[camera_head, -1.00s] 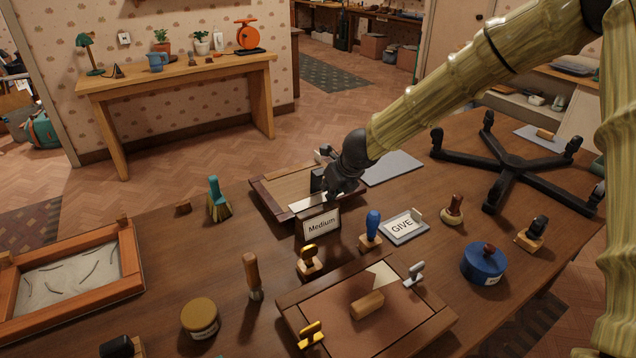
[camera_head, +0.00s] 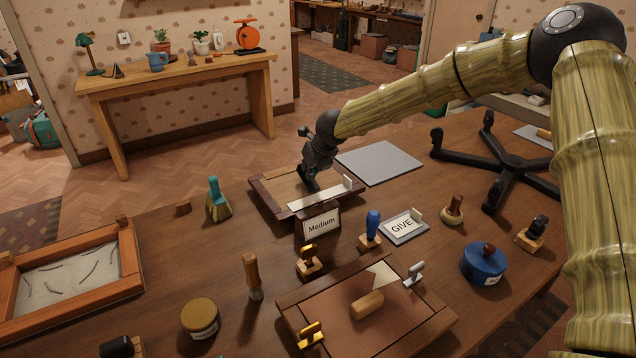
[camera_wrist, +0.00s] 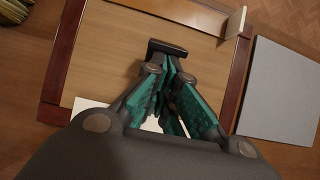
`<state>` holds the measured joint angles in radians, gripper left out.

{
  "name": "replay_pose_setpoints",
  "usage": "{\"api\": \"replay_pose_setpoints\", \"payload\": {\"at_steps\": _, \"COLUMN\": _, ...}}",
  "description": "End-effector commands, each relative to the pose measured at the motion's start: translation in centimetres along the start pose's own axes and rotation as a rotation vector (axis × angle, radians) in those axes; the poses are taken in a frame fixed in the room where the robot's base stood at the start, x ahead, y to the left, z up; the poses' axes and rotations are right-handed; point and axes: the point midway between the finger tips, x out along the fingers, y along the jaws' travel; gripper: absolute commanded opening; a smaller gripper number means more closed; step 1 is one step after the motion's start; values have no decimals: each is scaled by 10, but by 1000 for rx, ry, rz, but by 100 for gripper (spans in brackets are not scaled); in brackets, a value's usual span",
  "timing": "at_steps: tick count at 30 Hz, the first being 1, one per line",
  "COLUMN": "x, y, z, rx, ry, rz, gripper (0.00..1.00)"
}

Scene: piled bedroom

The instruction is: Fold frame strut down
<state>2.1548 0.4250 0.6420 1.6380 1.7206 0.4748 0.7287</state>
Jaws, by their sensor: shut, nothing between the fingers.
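The wooden frame (camera_head: 268,197) lies flat on the table, with a tan board inside its dark rim; its rim also shows in the wrist view (camera_wrist: 62,60). A dark flat-ended piece (camera_wrist: 167,48), apparently the strut, stands out over the board just beyond my fingertips. It shows as a dark shape (camera_head: 309,183) below my gripper in the head view. My gripper (camera_wrist: 166,75) is shut and empty, close against this piece; I cannot tell whether they touch. In the head view my gripper (camera_head: 314,168) is over the frame and hides part of the board.
The Medium sign (camera_head: 320,223) stands in front. A grey mat (camera_head: 380,163) lies to the right. Several stamps and a black star-shaped base (camera_head: 510,170) occupy the table.

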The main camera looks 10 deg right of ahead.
Motion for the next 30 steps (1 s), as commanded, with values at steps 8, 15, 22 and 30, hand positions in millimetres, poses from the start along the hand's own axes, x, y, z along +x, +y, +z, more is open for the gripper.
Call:
{"api": "replay_pose_setpoints", "payload": {"at_steps": 8, "x": 6, "y": 0, "z": 4, "rx": -1, "ry": -2, "rz": 0, "gripper": 0}}
{"api": "replay_pose_setpoints", "payload": {"at_steps": 15, "x": 4, "y": 0, "z": 5, "rx": -1, "ry": -2, "rz": 0, "gripper": 0}}
{"api": "replay_pose_setpoints", "payload": {"at_steps": 22, "x": -2, "y": 0, "z": 8, "rx": -1, "ry": -2, "rz": 0, "gripper": 0}}
{"api": "replay_pose_setpoints", "payload": {"at_steps": 30, "x": -6, "y": 0, "z": 10, "rx": -1, "ry": -3, "rz": -1, "gripper": 0}}
